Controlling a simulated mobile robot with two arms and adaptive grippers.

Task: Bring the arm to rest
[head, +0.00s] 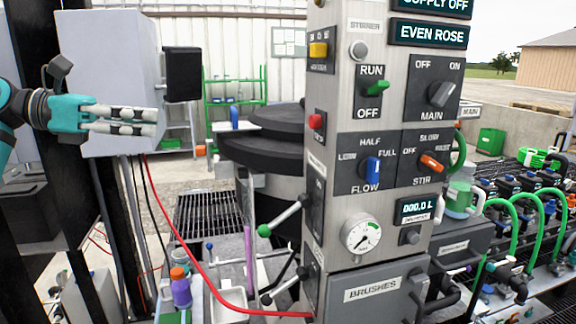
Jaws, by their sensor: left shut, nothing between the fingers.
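My left gripper (152,122) is at the left of the head view, its arm coming in from the left edge. Its two pale fingers point right and lie close together, shut, with nothing held. They show in front of a grey box (105,60) on a dark post; I cannot tell whether they touch it. My right gripper is not in the view.
A control panel (345,180) with knobs, a gauge and levers stands in the middle. A red hose (210,285) hangs left of it. A purple bottle (181,292) stands low at left. Green hoses and valves (515,220) fill the right side.

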